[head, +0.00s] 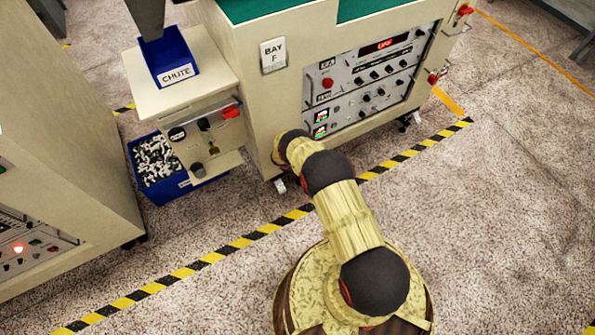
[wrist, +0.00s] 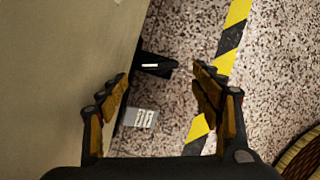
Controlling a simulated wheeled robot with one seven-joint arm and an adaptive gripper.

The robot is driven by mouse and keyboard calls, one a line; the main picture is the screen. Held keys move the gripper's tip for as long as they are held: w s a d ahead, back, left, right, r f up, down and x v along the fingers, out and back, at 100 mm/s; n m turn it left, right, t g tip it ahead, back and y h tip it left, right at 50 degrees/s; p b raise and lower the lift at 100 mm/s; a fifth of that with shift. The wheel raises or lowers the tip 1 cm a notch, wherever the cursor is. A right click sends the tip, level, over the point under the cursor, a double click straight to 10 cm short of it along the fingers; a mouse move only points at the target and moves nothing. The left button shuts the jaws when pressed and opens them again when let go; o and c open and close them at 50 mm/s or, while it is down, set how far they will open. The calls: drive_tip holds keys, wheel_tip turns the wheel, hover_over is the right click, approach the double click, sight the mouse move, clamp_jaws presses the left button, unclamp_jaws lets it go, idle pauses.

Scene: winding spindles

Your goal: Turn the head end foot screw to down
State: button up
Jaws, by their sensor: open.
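In the wrist view my gripper (wrist: 160,78) is open, with its two fingers apart and nothing held between them. A black bar-like part with a white mark (wrist: 154,65) sticks out from the cabinet's side near the floor, in line with the gap between the fingertips; it may be the foot screw. The fingers look apart from it. In the head view my arm reaches the lower left corner of the Bay F cabinet (head: 252,98), and my gripper is hidden there.
A light plate with dark marks (wrist: 141,118) sits low between the fingers. The chute stand (head: 150,95) and a blue bin of parts (head: 165,170) stand left of the cabinet. Yellow-black tape (head: 262,230) crosses the floor. Speckled floor to the right is clear.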

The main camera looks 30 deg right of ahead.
drive_tip(key=shift+v, duration=0.85)
drive_tip(key=shift+c, duration=0.3)
